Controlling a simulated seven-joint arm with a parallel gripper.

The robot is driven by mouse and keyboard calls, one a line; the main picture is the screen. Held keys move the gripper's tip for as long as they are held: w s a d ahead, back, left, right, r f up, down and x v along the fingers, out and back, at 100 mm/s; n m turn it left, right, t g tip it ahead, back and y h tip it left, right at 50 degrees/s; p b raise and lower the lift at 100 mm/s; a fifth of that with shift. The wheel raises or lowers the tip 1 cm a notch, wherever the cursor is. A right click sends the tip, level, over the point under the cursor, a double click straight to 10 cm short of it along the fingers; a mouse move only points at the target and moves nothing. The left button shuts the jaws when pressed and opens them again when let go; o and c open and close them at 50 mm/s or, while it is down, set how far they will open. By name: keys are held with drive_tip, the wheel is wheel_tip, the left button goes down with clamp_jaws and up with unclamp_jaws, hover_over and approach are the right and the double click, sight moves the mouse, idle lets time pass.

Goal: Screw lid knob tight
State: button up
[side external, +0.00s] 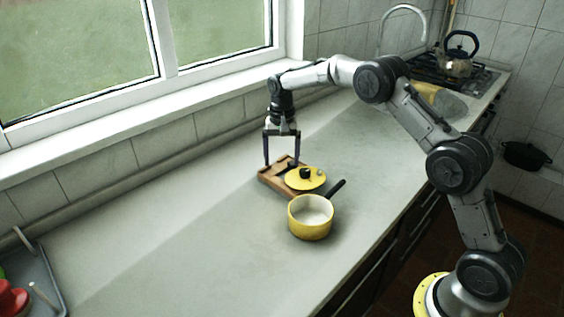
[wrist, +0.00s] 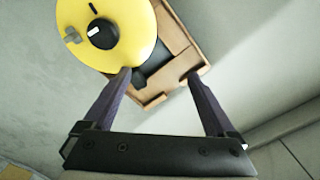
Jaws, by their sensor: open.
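The yellow lid (side external: 316,184) rests on a wooden tray (side external: 268,180) on the counter. A black knob (side external: 305,173) stands at the lid's middle; in the wrist view the knob (wrist: 101,33) has a white stripe on top. A small grey piece (wrist: 72,36) sits by the lid's left edge; I cannot tell what it is. My gripper (side external: 282,164) is open and empty, pointing down at the tray's far end, beside the lid. In the wrist view its fingertips (wrist: 159,74) lie either side of a dark piece (wrist: 153,62) in the tray, partly hidden by the lid.
A yellow pot (side external: 311,226) with a black handle (side external: 337,188) stands open in front of the lid. A window sill runs behind. A grey tray with red things (side external: 12,300) is at far left. A kettle (side external: 458,62) stands on the stove. The counter left of the pot is clear.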

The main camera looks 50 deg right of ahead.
wheel_tip(320, 180, up, 7)
idle(0.7)
